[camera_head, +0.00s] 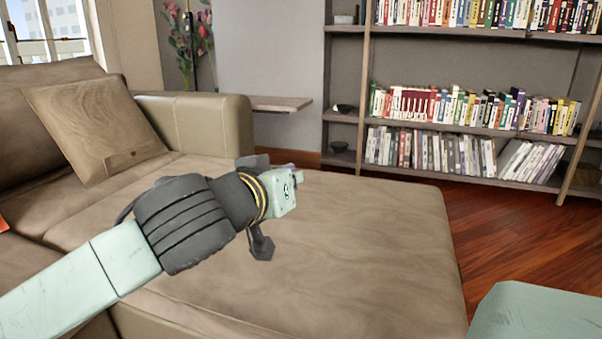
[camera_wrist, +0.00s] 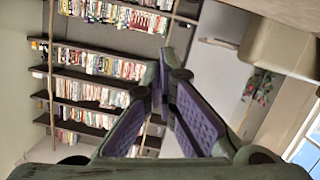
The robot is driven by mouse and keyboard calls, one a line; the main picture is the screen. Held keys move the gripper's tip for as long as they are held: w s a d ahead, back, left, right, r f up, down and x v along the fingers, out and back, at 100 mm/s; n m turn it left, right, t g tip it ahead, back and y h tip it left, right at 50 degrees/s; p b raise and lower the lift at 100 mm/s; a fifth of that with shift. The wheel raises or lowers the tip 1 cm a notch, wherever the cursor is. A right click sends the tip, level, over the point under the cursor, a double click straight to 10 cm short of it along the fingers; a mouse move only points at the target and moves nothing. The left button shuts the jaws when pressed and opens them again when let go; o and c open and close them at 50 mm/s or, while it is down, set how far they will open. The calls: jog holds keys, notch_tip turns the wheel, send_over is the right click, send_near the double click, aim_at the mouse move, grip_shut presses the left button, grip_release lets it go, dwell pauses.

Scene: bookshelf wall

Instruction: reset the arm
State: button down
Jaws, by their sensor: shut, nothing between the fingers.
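My gripper (camera_head: 291,177) is at the end of my arm, which reaches in from the lower left in the head view, above the tan sofa seat (camera_head: 370,240). In the wrist view my gripper (camera_wrist: 164,100) shows two purple-padded fingers that come together at the tips. It is shut with nothing between the fingers. In the head view the fingers are mostly hidden behind the wrist.
A bookshelf (camera_head: 450,129) with several rows of books stands at the back right. A cushion (camera_head: 95,125) leans on the sofa at the left. A small wooden ledge (camera_head: 282,104) juts out behind the armrest. Wooden floor (camera_head: 500,230) lies bare at the right.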

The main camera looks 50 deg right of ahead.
jog(key=v, duration=0.4)
jog(key=shift+s, duration=0.1)
